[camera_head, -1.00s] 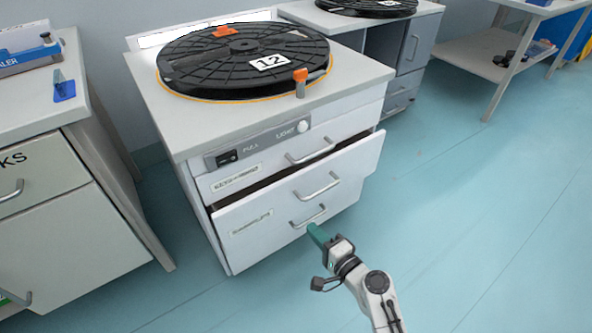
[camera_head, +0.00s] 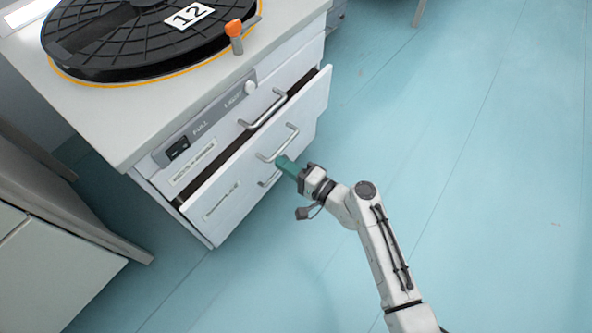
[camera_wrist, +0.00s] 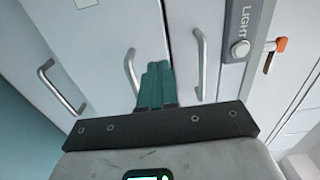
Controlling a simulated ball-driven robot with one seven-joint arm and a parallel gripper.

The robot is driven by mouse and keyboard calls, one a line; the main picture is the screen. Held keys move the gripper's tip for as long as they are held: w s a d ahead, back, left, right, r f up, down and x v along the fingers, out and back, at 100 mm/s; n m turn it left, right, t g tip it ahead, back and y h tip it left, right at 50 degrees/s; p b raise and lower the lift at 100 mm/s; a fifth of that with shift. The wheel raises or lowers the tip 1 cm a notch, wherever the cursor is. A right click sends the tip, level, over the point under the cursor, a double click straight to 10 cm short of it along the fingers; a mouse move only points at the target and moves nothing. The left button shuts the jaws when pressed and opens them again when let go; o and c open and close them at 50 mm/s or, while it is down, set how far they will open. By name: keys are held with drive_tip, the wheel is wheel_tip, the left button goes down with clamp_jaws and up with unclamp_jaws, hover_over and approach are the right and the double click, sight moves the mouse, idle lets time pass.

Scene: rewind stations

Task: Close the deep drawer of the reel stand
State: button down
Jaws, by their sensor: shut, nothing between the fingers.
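The reel stand (camera_head: 130,135) is a white cabinet with a black reel on top. Its deep drawer (camera_head: 230,190) stands partly out, with a dark gap along the top of its white front. That front also shows in the wrist view (camera_wrist: 115,25), with a bar handle (camera_wrist: 130,72) beside my fingers. My gripper (camera_head: 280,162) is shut and empty, its green fingers (camera_wrist: 157,85) pointing at the drawer front close to the handle. I cannot tell whether the fingertips touch the front. The drawer's inside is mostly hidden.
A shallower drawer with its own handle (camera_head: 262,110) sits above. An orange-topped peg (camera_head: 235,35) stands at the reel's edge (camera_head: 130,40). Another cabinet (camera_head: 50,265) is at the left. The blue floor to the right is clear.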

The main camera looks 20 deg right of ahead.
sight(254, 144)
drive_tip(key=b+x, duration=0.1)
drive_tip(key=x, duration=0.6)
drive_tip(key=shift+w+a, duration=0.25)
drive_tip(key=shift+w, duration=0.05)
drive_tip(key=b+x, duration=0.2)
drive_tip(key=x, duration=0.2)
drive_tip(key=shift+w+a+f+b, duration=0.1)
drive_tip(key=shift+w+f+b, duration=0.05)
drive_tip(key=shift+b, duration=0.25)
drive_tip(key=shift+w+r, duration=0.2)
drive_tip(key=shift+r, duration=0.1)
